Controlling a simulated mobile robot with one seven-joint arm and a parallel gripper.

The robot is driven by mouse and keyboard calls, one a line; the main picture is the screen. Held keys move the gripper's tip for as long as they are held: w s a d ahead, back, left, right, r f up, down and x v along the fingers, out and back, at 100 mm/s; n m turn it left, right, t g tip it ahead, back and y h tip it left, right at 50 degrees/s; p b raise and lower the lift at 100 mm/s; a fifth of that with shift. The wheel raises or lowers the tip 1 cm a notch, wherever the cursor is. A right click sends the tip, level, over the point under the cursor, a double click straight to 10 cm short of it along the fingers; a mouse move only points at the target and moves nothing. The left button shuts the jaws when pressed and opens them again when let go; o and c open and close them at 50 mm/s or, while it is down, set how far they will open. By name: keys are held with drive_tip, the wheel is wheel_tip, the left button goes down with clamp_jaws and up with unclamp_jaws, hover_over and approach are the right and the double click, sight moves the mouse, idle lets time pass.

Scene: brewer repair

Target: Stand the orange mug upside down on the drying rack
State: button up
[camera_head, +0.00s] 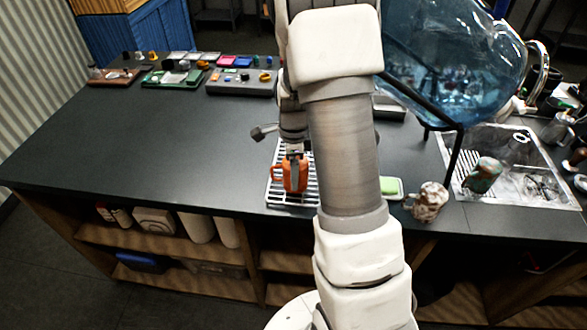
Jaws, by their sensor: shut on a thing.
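The orange mug (290,178) is in the head view, at the lower middle of the counter, over the drying rack (311,196). My gripper (293,155) points down from above and is shut on the mug. The mug's handle sticks out to the left. The rack is a pale wire grid, and part of it is hidden behind the mug and my arm. I cannot tell whether the mug touches the rack or hangs just above it, and its opening is too small to make out.
To the right are a green sponge on a dish (390,187), a mottled mug (428,202), and a sink (510,180) with items in it. A large blue water bottle (450,65) leans on a black stand. Trays of small parts (242,82) lie at the back. The left counter (130,150) is clear.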

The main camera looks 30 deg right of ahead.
drive_tip(key=o, duration=1.2)
wheel_tip(320, 180, up, 18)
drive_tip(key=shift+s+a+f, duration=0.1)
drive_tip(key=shift+s+f, duration=0.05)
